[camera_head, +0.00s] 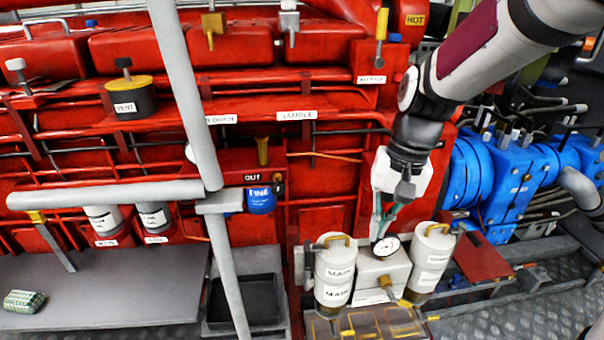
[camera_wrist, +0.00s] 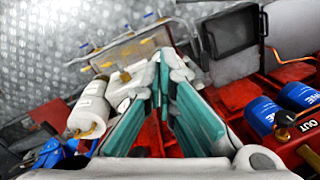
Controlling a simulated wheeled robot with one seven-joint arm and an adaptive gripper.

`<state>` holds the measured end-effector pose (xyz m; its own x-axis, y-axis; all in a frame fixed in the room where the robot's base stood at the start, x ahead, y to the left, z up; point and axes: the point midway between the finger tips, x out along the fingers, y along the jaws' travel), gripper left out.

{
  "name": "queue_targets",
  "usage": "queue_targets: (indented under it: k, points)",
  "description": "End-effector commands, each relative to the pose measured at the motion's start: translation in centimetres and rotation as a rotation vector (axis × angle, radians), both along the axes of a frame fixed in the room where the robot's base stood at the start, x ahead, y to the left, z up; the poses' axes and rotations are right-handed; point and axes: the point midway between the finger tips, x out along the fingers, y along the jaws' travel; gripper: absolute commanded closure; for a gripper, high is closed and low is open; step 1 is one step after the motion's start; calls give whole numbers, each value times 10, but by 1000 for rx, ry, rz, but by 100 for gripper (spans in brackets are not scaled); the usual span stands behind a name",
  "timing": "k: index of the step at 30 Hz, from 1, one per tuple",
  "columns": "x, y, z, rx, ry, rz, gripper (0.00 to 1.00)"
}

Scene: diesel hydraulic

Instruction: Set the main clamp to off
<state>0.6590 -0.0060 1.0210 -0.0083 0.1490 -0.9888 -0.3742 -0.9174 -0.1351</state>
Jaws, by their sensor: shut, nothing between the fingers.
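The white canister labelled MAIN (camera_head: 336,275) stands at the lower middle of the head view. A yellow handle (camera_head: 338,239) sits on its top; I take this for the main clamp, but its setting cannot be told. My gripper (camera_head: 379,234) points down just right of this canister, over the pale block with the round gauge (camera_head: 386,246). Its teal fingers (camera_wrist: 163,85) are close together at the tips in the wrist view, with nothing seen between them. The MAIN canister cannot be made out surely in the wrist view, where the fingers cover the middle.
A second white canister (camera_head: 429,262) with a yellow handle stands right of the gauge block. A white canister also shows left of my fingers in the wrist view (camera_wrist: 90,108). A grey rail (camera_head: 185,90) and a blue filter (camera_head: 260,199) lie left. Blue machinery (camera_head: 500,180) stands right.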

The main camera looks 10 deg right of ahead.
Motion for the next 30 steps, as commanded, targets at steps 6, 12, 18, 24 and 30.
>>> queue_targets:
  k: [6,12,18,24,30]
  points:
    - [37,-15,-70,281,244,-565,100]
    - [71,-35,-116,487,423,-986,100]
    - [87,-48,-136,583,503,-1177,100]
    - [90,-39,-146,594,513,-1196,100]
    - [92,-14,-172,591,514,-1193,100]
